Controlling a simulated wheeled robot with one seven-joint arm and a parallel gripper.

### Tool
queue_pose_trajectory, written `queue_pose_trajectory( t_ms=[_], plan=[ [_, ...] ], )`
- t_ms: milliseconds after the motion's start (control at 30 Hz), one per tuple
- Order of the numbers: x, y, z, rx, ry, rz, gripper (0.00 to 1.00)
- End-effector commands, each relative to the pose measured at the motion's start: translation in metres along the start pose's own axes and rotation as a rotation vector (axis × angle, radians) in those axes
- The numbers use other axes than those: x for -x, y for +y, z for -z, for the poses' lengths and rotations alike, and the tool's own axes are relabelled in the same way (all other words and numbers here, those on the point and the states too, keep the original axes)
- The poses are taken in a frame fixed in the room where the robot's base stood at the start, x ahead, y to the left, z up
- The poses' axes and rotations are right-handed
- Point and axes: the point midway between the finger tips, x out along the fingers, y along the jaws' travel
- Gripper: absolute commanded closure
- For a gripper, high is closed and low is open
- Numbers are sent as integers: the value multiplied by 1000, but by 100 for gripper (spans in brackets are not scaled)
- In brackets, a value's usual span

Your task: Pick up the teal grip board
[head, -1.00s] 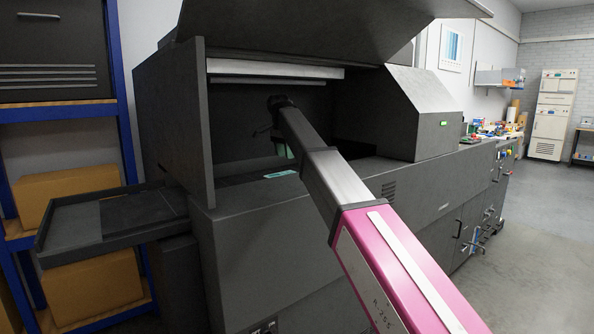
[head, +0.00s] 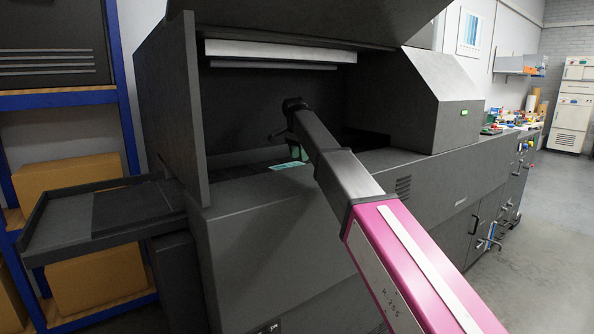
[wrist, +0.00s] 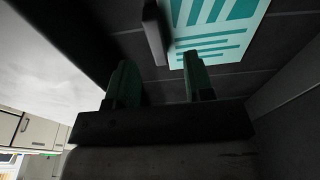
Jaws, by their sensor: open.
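The teal grip board, a flat board with teal and white stripes (wrist: 222,38), lies on the dark floor of the machine's open bay. In the head view only a small teal strip of it (head: 290,165) shows, near the bay's front edge beside my arm's end. My gripper (wrist: 158,82) is open with two dark green fingers and nothing between them. In the wrist view the right fingertip is close to the board's lower left edge; I cannot tell whether it touches. In the head view my gripper is mostly hidden behind my arm.
A dark grey bar (wrist: 154,32) stands beside the board in the wrist view. The bay has a side wall (head: 172,115) at left and a raised lid (head: 300,22) above. A side tray (head: 120,212) juts out at left. Open floor (head: 545,215) lies at right.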

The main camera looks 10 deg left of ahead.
Motion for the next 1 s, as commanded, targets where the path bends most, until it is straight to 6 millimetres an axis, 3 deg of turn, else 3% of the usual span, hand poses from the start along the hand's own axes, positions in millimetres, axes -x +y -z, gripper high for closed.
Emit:
queue_pose_trajectory(
  t_ms=[300,567,700,1000],
  plan=[
    [-42,4,0,0,0,-1,52],
    [-45,3,0,0,0,0,52],
    [-45,3,0,0,0,0,98],
    [-45,3,0,0,0,0,100]
  ],
)
